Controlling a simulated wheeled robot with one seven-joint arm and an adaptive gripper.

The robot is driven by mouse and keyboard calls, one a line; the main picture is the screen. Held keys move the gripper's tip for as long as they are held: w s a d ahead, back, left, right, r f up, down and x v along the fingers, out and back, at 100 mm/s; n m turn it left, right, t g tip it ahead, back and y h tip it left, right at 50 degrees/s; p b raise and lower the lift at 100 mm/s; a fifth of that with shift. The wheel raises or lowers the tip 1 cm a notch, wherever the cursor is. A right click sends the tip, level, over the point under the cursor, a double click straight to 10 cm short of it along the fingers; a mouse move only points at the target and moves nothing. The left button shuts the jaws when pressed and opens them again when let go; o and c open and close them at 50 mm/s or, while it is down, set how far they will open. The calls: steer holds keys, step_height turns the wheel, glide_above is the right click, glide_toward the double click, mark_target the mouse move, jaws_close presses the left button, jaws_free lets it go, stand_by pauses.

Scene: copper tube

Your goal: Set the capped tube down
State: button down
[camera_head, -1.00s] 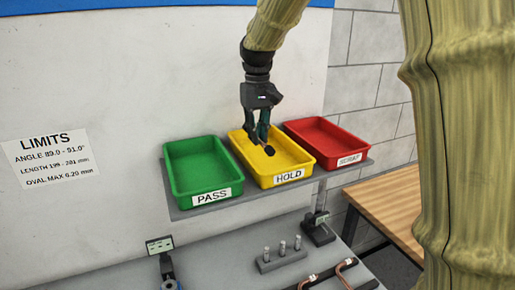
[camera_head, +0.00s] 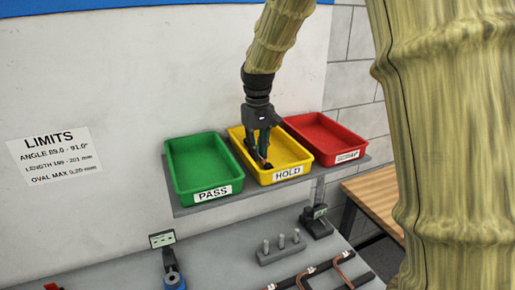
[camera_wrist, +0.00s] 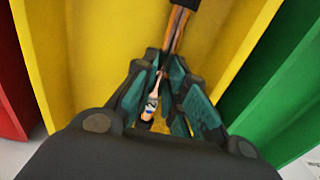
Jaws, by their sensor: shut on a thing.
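My gripper (camera_head: 261,146) points down inside the yellow HOLD tray (camera_head: 236,143). It is shut on the capped copper tube. In the wrist view, the gripper (camera_wrist: 167,95) has its teal fingers on both sides of the copper tube (camera_wrist: 177,30). A black cap (camera_wrist: 187,4) covers the tube's end at the top edge of that view. A white and orange label (camera_wrist: 149,108) shows on the tube between the fingers. In the head view only the dark cap (camera_head: 266,166) stands out below the fingers. I cannot tell whether the tube touches the tray floor.
The green PASS tray (camera_head: 203,166) is on the left and the red SCRAP tray (camera_head: 325,138) on the right, close beside the yellow one on a grey shelf (camera_head: 250,195). Below, a bench (camera_head: 225,250) holds a peg block (camera_head: 282,253) and more copper tubes (camera_head: 342,272).

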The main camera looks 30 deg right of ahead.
steer(key=c, duration=1.5)
jaws_free()
steer(key=shift+w+f, duration=0.1)
steer(key=shift+o, duration=0.2)
step_height(320, 180, up, 12)
steer(key=b, duration=0.5)
steer(key=shift+r, duration=0.2)
